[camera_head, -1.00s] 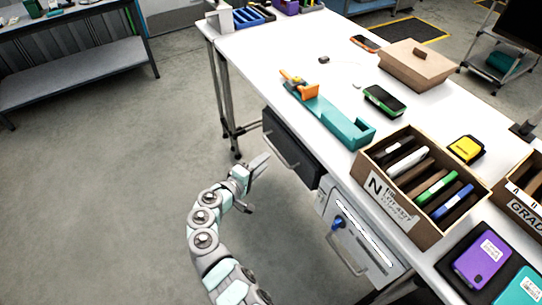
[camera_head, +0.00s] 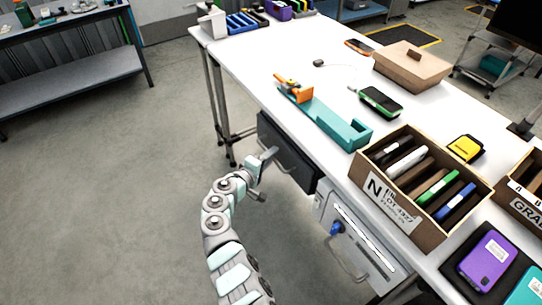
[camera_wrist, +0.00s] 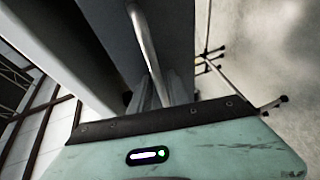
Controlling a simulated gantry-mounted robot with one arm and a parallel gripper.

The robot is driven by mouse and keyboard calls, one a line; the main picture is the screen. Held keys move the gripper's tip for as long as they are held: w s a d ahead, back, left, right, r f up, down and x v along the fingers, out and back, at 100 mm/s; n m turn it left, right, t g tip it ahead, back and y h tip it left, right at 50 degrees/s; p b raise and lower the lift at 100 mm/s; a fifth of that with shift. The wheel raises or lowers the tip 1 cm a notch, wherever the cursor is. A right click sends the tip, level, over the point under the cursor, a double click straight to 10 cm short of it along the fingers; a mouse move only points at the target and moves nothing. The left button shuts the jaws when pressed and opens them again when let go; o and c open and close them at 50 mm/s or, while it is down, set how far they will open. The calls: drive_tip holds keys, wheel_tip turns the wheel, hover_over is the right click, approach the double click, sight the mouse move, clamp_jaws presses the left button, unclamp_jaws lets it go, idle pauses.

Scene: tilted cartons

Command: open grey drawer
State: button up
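The dark grey drawer (camera_head: 288,150) is under the near side of the white table, its front flush with the cabinet as far as I can see. Its silver bar handle (camera_head: 286,160) faces my arm. My gripper (camera_head: 270,156) is at the left end of this handle. In the wrist view the handle (camera_wrist: 145,40) runs down toward my fingers (camera_wrist: 162,90), which appear apart with the bar between or just in front of them. Contact cannot be made out. The drawer front (camera_wrist: 95,20) fills the upper part there.
A lighter grey drawer (camera_head: 350,240) with a blue item at its front sits to the right. On the white table (camera_head: 320,60) are a teal tool holder (camera_head: 330,120), a carton with several slim items (camera_head: 400,220) and a lidded box (camera_head: 412,68). Floor left of my arm is free.

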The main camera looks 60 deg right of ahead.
clamp_jaws()
idle(1.1)
